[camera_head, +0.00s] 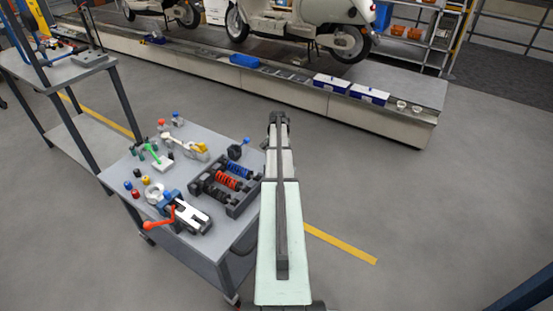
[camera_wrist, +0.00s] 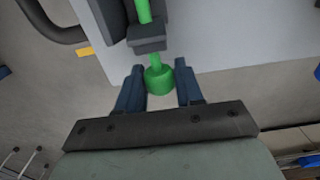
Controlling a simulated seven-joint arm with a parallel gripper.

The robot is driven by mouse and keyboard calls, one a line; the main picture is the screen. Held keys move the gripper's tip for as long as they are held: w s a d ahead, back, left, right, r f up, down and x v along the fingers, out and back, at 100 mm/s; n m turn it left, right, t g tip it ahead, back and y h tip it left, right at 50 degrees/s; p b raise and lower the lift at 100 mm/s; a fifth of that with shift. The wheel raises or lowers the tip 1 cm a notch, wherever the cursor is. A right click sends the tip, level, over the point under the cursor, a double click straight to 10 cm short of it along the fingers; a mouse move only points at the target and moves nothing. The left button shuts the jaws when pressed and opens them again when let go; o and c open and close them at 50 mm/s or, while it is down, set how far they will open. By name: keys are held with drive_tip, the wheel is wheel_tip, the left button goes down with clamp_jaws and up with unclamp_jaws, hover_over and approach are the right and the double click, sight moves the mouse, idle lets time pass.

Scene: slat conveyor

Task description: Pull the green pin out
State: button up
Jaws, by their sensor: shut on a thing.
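The green pin (camera_wrist: 159,80) shows in the wrist view, with a thick round head and a thinner shaft. Its head sits between the two dark blue fingers of my gripper (camera_wrist: 160,76), which is shut on it near the fingertips. The shaft runs through a dark block (camera_wrist: 147,38) and shows again as a green length beyond it. A short stretch of shaft is bare between head and block. In the head view, I cannot make out the held pin or my fingers, and my arm covers part of the scene.
A grey table (camera_head: 212,140) holds a dark rack with blue and red springs (camera_head: 228,182), a vise with a red handle (camera_head: 186,215), a green-handled clamp (camera_head: 157,156) and several small coloured knobs. A slat conveyor (camera_head: 300,92) with scooters runs behind. Floor right of my arm is clear.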

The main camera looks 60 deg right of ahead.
drive_tip(key=shift+d, duration=1.3)
drive_tip(key=o, duration=0.8)
drive_tip(key=shift+o, duration=0.2)
drive_tip(key=shift+r, duration=0.1)
wheel_tip(320, 180, up, 7)
